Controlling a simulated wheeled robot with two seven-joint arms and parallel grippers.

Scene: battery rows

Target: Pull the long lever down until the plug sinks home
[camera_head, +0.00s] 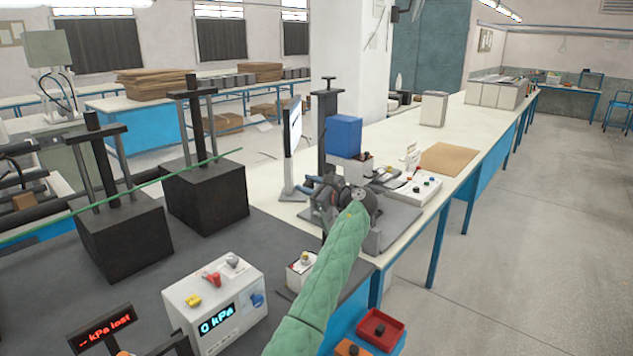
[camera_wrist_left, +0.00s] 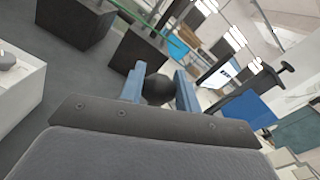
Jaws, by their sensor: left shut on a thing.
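My left gripper (camera_head: 318,192), on the green-sleeved arm, is at the near end of the bench press fixture. In the left wrist view its two blue fingers (camera_wrist_left: 160,90) are closed on the sides of a dark round knob (camera_wrist_left: 157,88), which looks like the long lever's end. The lever's shaft is mostly hidden behind the knob and my gripper. The fixture has a dark upright column (camera_head: 325,125) with a T-shaped top and a blue block (camera_head: 344,137); the block also shows in the left wrist view (camera_wrist_left: 247,110). I cannot make out the plug. My right gripper is not in view.
A white box (camera_head: 222,300) reads 0 kPa, and a small red display (camera_head: 102,330) reads "kPa lost". Two black blocks with posts (camera_head: 125,243) stand left on the dark mat. A control box (camera_head: 412,190) sits right of the fixture.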

